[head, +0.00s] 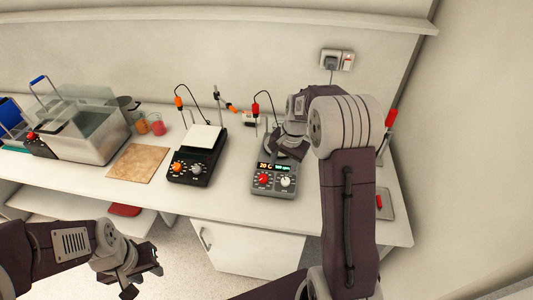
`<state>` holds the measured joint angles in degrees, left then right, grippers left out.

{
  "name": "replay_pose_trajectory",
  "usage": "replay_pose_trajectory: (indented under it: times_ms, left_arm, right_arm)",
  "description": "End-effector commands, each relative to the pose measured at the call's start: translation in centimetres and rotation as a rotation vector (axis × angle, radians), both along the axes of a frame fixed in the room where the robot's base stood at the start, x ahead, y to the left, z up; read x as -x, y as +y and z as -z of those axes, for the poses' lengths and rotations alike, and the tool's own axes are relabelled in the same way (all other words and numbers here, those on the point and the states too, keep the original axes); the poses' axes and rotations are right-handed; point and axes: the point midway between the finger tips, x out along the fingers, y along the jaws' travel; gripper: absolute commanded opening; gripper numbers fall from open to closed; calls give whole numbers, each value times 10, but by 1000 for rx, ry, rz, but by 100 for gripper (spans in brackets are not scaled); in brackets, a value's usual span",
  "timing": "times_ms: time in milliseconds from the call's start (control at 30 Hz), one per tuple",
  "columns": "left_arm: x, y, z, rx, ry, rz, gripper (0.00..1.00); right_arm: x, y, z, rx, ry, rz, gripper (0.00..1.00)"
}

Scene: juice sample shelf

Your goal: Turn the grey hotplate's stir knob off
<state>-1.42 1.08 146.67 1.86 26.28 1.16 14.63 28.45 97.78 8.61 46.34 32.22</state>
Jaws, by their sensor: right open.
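The grey hotplate (272,191) stands on the bench right of centre. Its front panel has a lit display (274,167), a red knob (263,179) on the left and a white knob (285,182) on the right. The knob labels are too small to read. My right gripper (287,148) is open over the back of the hotplate, behind the display, and hides much of its top. Whether it touches the hotplate cannot be told. My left gripper (146,281) is low in front of the bench, empty, with its fingers apart.
A black hotplate (188,178) with a white top stands left of the grey one. A brown board (138,163), coloured beakers (157,128) and a clear bath (95,140) are further left. A tray (385,204) lies at the right. A wall socket (337,60) is behind.

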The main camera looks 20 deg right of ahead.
Motion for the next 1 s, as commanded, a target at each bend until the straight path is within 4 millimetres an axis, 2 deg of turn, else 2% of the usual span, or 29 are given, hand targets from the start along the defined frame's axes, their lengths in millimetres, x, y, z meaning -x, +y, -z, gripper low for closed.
replay_pose_trajectory:
  times_ms: [33, 100, 233, 433, 800, 1000]
  left_arm:
    - [0, 0, -16, 0, 0, 0, 36]
    - [0, 0, -23, 0, 0, 0, 36]
    - [0, 0, -28, 0, 0, 0, 36]
    - [0, 0, -28, 0, 1, 0, 36]
    - [0, 0, -42, 0, 0, 0, 36]
    - [0, 0, -44, 0, 0, 0, 36]
  right_arm:
    - [-1, -10, -8, -3, 11, 22, 52]
    - [4, -19, -5, -9, 33, 45, 52]
    - [9, -28, -2, -15, 51, 69, 52]
    - [10, -29, 4, -14, 52, 71, 52]
    - [2, -23, 72, -14, 54, 70, 52]
    - [0, -22, 88, -14, 49, 70, 52]
